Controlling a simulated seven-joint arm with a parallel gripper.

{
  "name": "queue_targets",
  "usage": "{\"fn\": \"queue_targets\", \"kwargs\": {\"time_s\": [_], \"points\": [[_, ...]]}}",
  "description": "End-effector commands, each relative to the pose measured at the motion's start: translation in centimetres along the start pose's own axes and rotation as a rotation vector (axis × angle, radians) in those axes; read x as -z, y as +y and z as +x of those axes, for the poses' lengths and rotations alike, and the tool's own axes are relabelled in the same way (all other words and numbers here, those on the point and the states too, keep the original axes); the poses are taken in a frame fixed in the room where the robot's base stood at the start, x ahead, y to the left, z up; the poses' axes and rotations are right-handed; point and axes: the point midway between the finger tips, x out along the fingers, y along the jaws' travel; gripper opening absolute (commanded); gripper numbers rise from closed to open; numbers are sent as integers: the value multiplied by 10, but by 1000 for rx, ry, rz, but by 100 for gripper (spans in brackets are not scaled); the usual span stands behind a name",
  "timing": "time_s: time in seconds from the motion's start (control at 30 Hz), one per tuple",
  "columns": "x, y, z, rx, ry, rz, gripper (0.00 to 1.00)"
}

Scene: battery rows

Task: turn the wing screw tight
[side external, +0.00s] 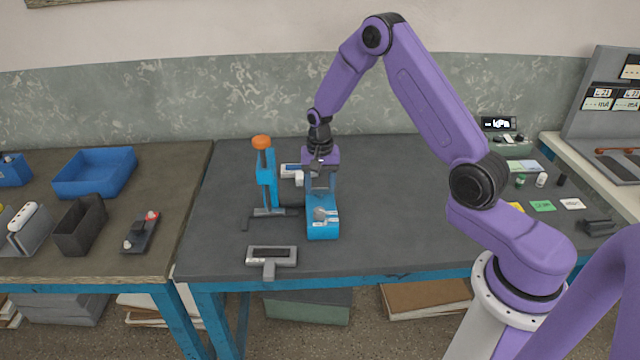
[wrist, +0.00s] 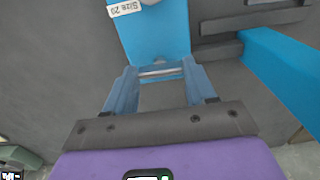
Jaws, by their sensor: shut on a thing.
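A blue fixture (side external: 322,230) stands on the dark bench, with small silver metal parts on its front. It fills the top middle of the wrist view (wrist: 155,30), with a white "Size 20" label on it. My gripper (side external: 320,188) points down over this fixture. In the wrist view its two fingers reach to the near end of the fixture, with a thin silver piece, apparently the wing screw (wrist: 161,72), between the tips. The jaws are shut on it.
A blue stand with an orange knob (side external: 262,142) rises close to the left of my gripper. A grey handled tool (side external: 271,257) lies near the front edge. A blue bin (side external: 95,172) sits on the left bench. The bench right of the fixture is largely clear.

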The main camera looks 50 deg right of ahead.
Motion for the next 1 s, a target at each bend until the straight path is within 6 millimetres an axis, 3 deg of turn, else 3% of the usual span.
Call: {"fn": "queue_targets", "kwargs": {"time_s": [0.23, 0.27, 0.33, 0.73, 1.0], "points": [[1, 0, 0, 2, 1, 5, 25], [1, 0, 0, 2, 1, 5, 58], [1, 0, 0, 2, 1, 5, 81], [1, 0, -6, 2, 2, 2, 81], [1, -1, -50, 5, 5, 1, 81]]}}
